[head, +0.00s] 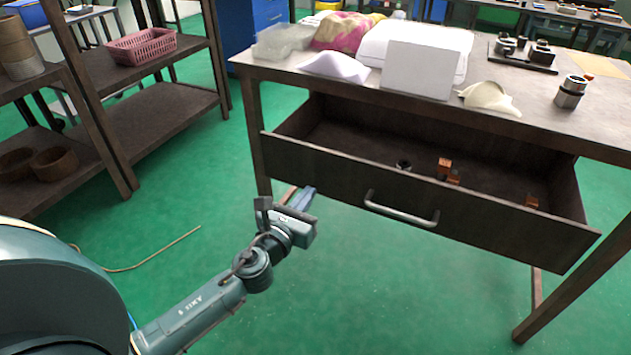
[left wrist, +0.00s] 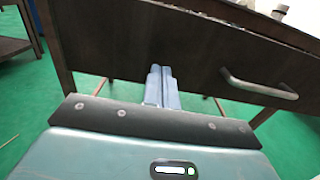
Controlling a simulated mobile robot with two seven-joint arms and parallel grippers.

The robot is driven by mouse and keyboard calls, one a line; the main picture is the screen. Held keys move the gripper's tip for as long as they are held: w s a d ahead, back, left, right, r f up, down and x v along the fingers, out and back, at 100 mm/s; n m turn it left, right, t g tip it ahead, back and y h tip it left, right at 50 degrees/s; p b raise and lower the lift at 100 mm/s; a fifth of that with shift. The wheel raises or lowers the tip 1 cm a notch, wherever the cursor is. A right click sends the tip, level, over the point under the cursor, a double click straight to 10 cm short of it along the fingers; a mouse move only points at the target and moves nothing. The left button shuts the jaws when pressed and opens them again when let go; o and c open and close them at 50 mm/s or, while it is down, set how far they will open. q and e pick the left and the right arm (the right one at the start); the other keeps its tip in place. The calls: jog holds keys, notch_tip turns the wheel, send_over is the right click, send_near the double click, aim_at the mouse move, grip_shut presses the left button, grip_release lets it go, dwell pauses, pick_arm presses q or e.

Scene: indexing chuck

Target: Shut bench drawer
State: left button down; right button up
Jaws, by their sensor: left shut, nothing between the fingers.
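The bench drawer (head: 330,171) is pulled well out of the dark wooden bench (head: 420,105), with its inside showing from above. Its front carries a curved metal handle (head: 400,212), right of centre in the head view. The drawer front (left wrist: 135,45) and the handle (left wrist: 258,88) also show in the left wrist view. My left gripper (head: 304,197) is shut and empty, in front of the left part of the drawer front and left of the handle. Its paired fingers (left wrist: 162,85) point towards the drawer front; I cannot tell whether they touch it. My right gripper is not in view.
Small orange blocks (head: 444,168) and a dark ring (head: 403,165) lie in the drawer. The bench top holds a grey box (head: 427,70), cloths and metal parts. A shelf with a pink basket (head: 141,46) stands at left. Green floor (head: 180,215) is open between them.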

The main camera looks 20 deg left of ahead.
aim_at(322, 175)
pick_arm(q)
jog(key=w, duration=0.5)
jog(key=shift+d, duration=0.1)
